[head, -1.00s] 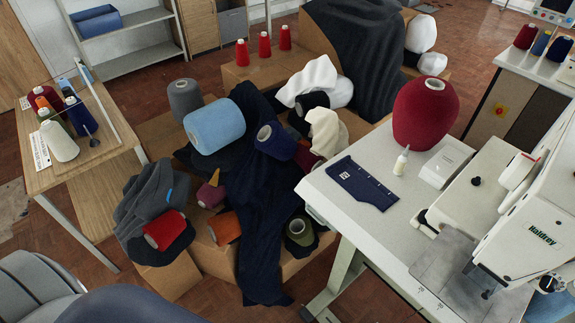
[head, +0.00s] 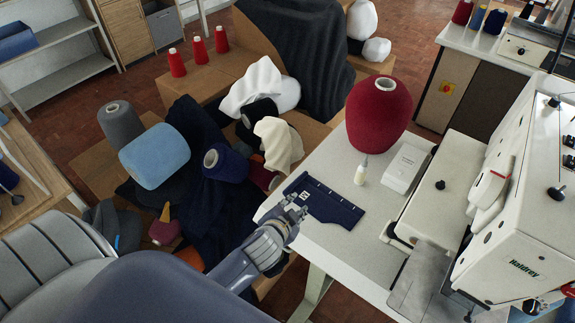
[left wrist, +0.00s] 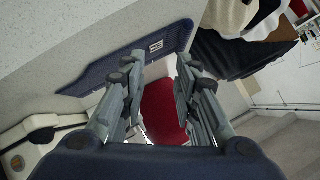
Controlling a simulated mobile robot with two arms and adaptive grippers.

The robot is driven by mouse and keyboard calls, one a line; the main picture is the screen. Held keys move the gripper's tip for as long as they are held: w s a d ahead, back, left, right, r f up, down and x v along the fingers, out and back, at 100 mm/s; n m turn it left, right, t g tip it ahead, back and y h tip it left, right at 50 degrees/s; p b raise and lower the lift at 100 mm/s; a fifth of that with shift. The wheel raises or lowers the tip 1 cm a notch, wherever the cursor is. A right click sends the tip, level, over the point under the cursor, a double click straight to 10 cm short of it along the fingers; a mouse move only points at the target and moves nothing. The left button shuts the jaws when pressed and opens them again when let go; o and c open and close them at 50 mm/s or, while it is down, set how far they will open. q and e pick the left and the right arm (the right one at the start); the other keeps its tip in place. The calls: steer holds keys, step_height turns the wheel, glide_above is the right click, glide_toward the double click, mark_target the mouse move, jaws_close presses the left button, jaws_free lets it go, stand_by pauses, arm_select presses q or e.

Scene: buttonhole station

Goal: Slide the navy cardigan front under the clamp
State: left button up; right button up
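The navy cardigan front (head: 332,203) lies flat on the white table, near its left edge; it also shows in the left wrist view (left wrist: 110,73). My left gripper (head: 296,206) is at the piece's near left end, fingers apart. In the left wrist view the two fingers (left wrist: 163,62) are spread, with the navy edge showing between their tips; I cannot tell whether they touch it. The buttonhole machine (head: 525,240) stands at the right, with a grey plate (head: 420,282) at its front. The clamp is not clearly visible under the machine head. My right gripper is not in view.
A small bottle (head: 361,169), a white box (head: 406,168) and a big red cone (head: 379,115) stand behind the navy piece. Table (head: 345,248) between piece and machine is clear in front. Yarn cones and dark cloth fill cartons on the left.

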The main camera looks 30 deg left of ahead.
arm_select(q)
steer(key=w+d+r+m+t+h, duration=0.3)
steer(key=w+d+r+m, duration=0.15)
steer(key=w+r, duration=0.2)
steer(key=w+d+r+m+t+h, duration=0.3)
steer(key=w+r+m+t, duration=0.15)
steer(key=r, duration=0.35)
steer(key=w+d+r+m+g+h, duration=0.1)
steer(key=d+r+m+g+h, duration=0.15)
steer(key=d+m+h, duration=0.45)
steer(key=m+g+y, duration=1.1)
steer(key=m+g, duration=0.5)
glide_above(287, 189)
step_height(287, 189, down, 13)
step_height(287, 189, down, 6)
steer(key=b, duration=0.4)
steer(key=shift+b, duration=0.35)
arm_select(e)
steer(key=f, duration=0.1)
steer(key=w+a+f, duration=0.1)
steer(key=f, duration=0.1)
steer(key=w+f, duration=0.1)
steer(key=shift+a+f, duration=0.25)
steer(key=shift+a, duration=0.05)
